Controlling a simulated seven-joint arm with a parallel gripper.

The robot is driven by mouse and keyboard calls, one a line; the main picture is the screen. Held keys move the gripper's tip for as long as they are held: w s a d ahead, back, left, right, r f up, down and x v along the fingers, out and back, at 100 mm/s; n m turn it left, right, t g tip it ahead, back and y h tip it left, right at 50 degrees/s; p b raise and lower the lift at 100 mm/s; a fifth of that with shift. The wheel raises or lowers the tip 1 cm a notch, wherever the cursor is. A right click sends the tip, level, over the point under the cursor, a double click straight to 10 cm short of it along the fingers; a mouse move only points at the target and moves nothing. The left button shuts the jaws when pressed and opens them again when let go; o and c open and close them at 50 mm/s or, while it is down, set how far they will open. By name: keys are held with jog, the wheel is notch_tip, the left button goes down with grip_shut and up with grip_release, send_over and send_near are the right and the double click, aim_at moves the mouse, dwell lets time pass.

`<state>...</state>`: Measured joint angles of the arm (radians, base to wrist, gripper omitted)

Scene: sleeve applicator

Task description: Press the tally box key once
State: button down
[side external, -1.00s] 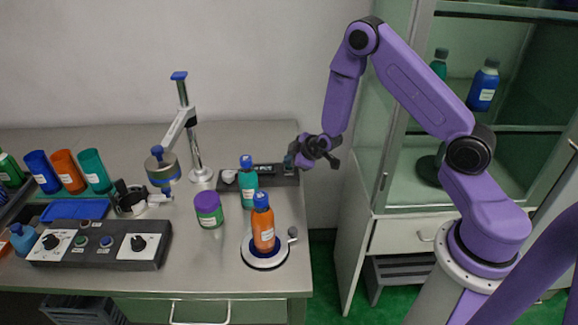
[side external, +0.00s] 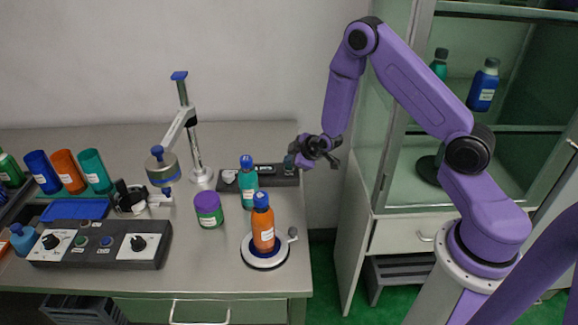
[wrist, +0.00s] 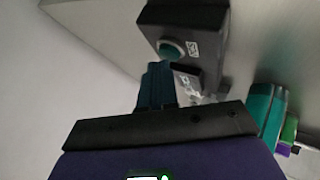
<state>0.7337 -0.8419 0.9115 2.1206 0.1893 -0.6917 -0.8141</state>
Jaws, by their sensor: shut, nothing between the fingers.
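The tally box (side external: 262,182) is a long dark box at the back right of the bench. In the wrist view its dark body (wrist: 208,22) shows a round teal key (wrist: 171,50) beside a small white label. My gripper (side external: 291,161) is at the right end of the box, its fingers shut and empty. In the wrist view the teal fingertips (wrist: 158,68) are close to the key and overlap its lower edge in the picture. I cannot tell whether they touch it. In the side view the key is hidden or too small to make out.
A teal bottle (side external: 248,184) stands in front of the box, with a purple-lidded jar (side external: 208,210) to its left. An orange bottle (side external: 263,225) stands on a round plate nearer the front. A post with an arm (side external: 186,110) rises to the left. The bench ends just right of the box.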

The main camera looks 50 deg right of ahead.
aim_at(290, 168)
jog(key=shift+r, duration=0.6)
jog(key=shift+r, duration=2.5)
jog(key=shift+a, duration=0.15)
jog(key=s+a+r+n+g+y, duration=0.1)
jog(key=s+a+r+g+y, duration=0.2)
jog(key=s+a, duration=0.55)
jog(key=s+a+r+n+g, duration=0.1)
jog(key=s+a+r+g, duration=0.1)
jog(key=s+a+r, duration=0.5)
jog(key=s+d+r+n+g+h, duration=0.1)
jog(key=s+d+g, duration=0.1)
jog(key=s, duration=0.9)
jog(key=s+d+r+n+g+h, duration=0.1)
jog(key=s+d+r+g, duration=0.1)
jog(key=s, duration=0.9)
jog(key=shift+s+r, duration=0.2)
jog(key=shift+r, duration=0.05)
